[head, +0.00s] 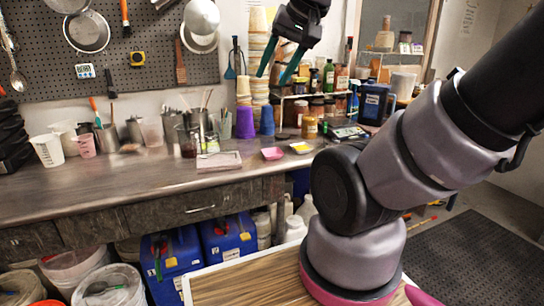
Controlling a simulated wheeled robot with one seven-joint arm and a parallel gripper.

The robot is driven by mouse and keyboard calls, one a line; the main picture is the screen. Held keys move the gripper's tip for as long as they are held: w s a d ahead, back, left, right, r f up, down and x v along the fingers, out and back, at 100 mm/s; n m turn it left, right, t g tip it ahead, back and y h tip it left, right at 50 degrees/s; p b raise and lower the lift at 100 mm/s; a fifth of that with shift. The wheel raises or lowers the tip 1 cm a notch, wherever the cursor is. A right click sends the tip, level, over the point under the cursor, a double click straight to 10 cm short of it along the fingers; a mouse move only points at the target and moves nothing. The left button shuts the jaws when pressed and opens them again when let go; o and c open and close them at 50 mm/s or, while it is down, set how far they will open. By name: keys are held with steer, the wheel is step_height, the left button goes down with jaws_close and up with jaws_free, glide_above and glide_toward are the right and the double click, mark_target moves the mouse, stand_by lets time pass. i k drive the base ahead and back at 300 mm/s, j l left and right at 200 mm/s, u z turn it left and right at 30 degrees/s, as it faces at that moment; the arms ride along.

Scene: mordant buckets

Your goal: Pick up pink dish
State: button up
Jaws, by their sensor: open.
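A shallow pale tray (219,166) lies left of the dish. A small dish with yellow contents (301,148) lies to its right. Purple cups (245,122) and stacked cups stand behind, near shelved bottles. The counter's left front is clear.

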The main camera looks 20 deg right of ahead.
mark_target(275, 153)
steer(key=i+z, duration=0.3)
steer(key=i, duration=0.15)
steer(key=i+z, duration=0.3)
steer(key=i, duration=0.2)
